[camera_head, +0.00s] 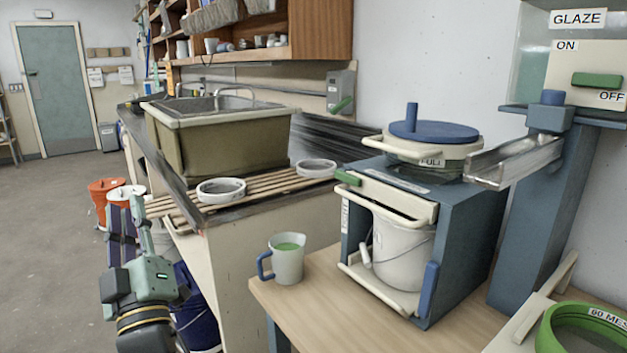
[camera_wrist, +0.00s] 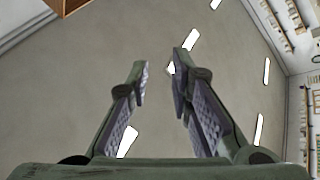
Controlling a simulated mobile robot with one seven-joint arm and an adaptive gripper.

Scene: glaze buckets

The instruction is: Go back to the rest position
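My gripper (camera_head: 124,212) is raised at the lower left in the head view, apart from the bench and the table, with its fingers pointing up. In the wrist view my gripper (camera_wrist: 161,75) has its two fingers spread with a clear gap, and nothing is between them. No object touches the gripper.
A mug of green liquid (camera_head: 287,258) stands on the wooden table's left edge. A blue cabinet (camera_head: 455,250) holds a white bucket (camera_head: 402,252). The sink (camera_head: 215,140) and slatted rack are behind my gripper. Orange (camera_head: 103,196) and white buckets stand on the floor. Floor at left is clear.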

